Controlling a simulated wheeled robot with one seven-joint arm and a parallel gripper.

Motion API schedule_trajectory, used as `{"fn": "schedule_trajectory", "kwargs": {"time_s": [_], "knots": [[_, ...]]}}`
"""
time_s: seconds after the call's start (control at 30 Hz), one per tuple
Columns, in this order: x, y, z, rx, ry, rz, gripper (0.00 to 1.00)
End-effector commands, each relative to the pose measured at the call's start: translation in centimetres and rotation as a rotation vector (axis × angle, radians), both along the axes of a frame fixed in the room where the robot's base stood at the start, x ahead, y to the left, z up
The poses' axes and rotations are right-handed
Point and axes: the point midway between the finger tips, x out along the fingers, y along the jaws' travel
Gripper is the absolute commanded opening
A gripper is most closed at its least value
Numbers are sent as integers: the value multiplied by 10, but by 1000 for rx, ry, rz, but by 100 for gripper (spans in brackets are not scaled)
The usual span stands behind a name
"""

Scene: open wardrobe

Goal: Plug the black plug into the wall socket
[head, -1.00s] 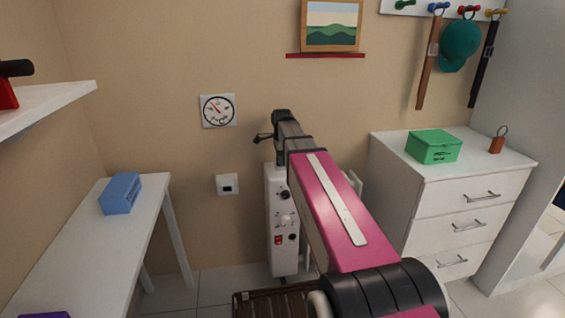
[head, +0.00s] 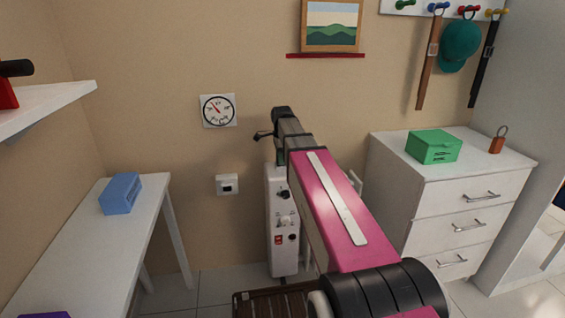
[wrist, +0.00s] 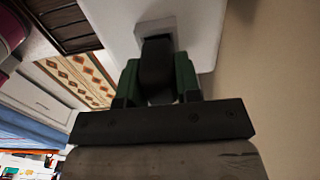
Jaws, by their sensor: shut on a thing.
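The wall socket (head: 228,185) is a small white plate with a dark opening, low on the beige wall below the round gauge. In the wrist view the black plug (wrist: 156,62) sits between the green fingers of my gripper (wrist: 157,82), which is shut on it. The plug's far end meets a grey square piece (wrist: 155,27) on a white surface; I cannot tell whether it is seated there or only in front of it. In the head view my arm hides most of the gripper, above the white heater and to the right of the socket.
The white heater (head: 283,240) stands against the wall, partly behind my arm. A white table (head: 85,250) with a blue box (head: 121,193) is at left. A white drawer unit (head: 470,200) with a green box (head: 433,147) is at right.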

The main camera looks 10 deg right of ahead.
Motion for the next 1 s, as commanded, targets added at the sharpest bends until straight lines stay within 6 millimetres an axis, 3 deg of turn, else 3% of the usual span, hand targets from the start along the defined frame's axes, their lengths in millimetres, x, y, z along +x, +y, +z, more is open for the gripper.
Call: {"fn": "schedule_trajectory", "kwargs": {"time_s": [1.0], "knots": [[0,0,12,0,0,0,3]]}}
